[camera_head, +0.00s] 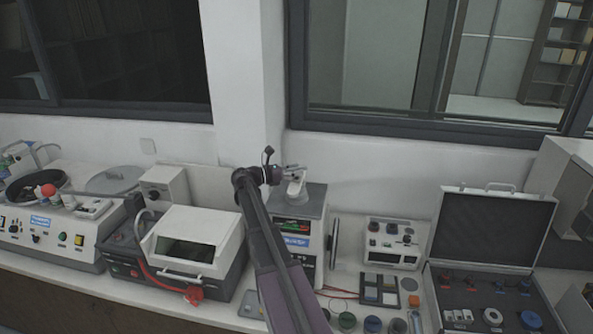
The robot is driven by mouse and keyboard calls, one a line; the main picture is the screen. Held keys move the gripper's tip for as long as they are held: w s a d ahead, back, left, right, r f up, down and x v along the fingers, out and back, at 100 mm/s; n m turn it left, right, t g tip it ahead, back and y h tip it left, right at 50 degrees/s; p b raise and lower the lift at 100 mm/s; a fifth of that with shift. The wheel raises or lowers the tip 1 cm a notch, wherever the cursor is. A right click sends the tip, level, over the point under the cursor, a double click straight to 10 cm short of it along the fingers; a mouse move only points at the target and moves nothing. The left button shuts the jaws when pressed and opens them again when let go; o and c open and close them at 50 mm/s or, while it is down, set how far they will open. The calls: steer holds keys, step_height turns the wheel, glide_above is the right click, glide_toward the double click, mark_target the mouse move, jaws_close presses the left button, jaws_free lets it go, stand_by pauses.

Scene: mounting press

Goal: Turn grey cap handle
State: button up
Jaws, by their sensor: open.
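The mounting press (298,243) stands on the bench at the middle of the head view, with a dark top, a small lit display and a blue label on its front. A light grey cap handle (296,188) stands on its top. My gripper (297,171) is open, at the upper end of the handle and coming from the left. It is too small to tell whether the fingers touch the handle or stand around it. My arm hides the left part of the press.
A cutting machine (200,236) with a white hood stands left of the press. A small grey instrument (392,241) and an open tool case (489,250) are to the right. Small jars (347,320) stand in front. A wall and window frame (420,122) are close behind.

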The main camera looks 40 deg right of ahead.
steer(key=shift+s+d, duration=0.1)
steer(key=shift+d, duration=0.1)
steer(key=shift+c, duration=0.2)
jaws_close()
steer(key=shift+a, duration=0.1)
